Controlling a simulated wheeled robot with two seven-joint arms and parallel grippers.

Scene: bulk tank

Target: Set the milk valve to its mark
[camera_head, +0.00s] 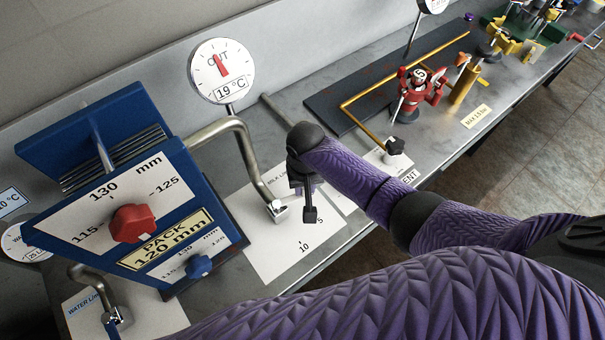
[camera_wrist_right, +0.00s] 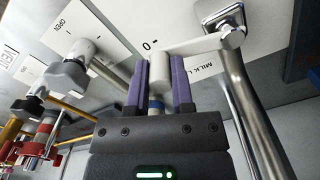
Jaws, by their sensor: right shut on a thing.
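The milk valve (camera_head: 278,210) sits at the foot of a bent steel pipe, on a white card (camera_head: 268,248) with printed marks including 5 and 10. In the wrist view, a pale lever runs from the valve's metal block (camera_wrist_right: 232,22) to an upright white knob (camera_wrist_right: 157,68). My right gripper (camera_head: 308,190) is over the card, its purple fingers (camera_wrist_right: 159,82) shut on that knob. A 0 mark shows close to the lever in the wrist view. The head view hides the lever and knob behind my gripper. My left gripper is not in view.
A blue heat-exchanger block (camera_head: 185,160) with a red knob (camera_head: 132,223) stands left. A round OUT gauge (camera_head: 222,72), reading 19 °C on its label, stands behind the valve. A yellow pipe (camera_head: 400,73) and red fitting (camera_head: 415,92) lie farther right on the grey bench.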

